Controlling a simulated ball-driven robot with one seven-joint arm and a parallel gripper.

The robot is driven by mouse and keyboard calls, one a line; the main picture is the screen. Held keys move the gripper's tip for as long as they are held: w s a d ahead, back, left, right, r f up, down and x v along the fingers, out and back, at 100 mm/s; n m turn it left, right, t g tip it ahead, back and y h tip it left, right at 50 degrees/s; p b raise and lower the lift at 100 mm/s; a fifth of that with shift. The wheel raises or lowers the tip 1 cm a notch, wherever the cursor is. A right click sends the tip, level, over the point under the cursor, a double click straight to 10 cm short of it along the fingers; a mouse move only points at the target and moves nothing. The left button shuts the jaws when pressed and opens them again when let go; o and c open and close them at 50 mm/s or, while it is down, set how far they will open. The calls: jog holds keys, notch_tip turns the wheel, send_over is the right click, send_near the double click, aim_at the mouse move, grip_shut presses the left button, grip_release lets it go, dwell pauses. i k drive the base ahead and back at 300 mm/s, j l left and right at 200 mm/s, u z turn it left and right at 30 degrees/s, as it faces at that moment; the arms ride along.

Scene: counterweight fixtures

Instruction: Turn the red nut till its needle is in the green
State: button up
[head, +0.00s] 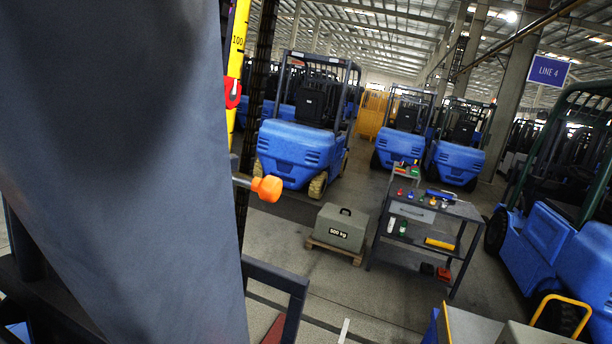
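No nut that I can make out as the red nut shows, and neither a needle nor a green zone is visible. A small red part (232,92) with a pale spot sits against a yellow scale strip (238,45) marked 100, at the upper left. I cannot tell what this red part is. My gripper is not in view. A large dark grey-blue surface fills the left of the head view and hides what lies behind it.
An orange knob (267,188) on a short rod juts out right of the grey surface. A 500 kg weight (341,227) sits on a pallet. A tool cart (418,212) stands right of it. Blue forklifts (302,150) stand behind. Open floor lies in front of the weight.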

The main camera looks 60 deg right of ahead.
aim_at(232, 87)
jog(key=l+z, duration=0.25)
jog(key=k+l+z, duration=0.1)
jog(key=l+z, duration=0.15)
jog(key=i+l+z, duration=0.15)
jog(key=i+l, duration=0.55)
jog(key=i, duration=0.15)
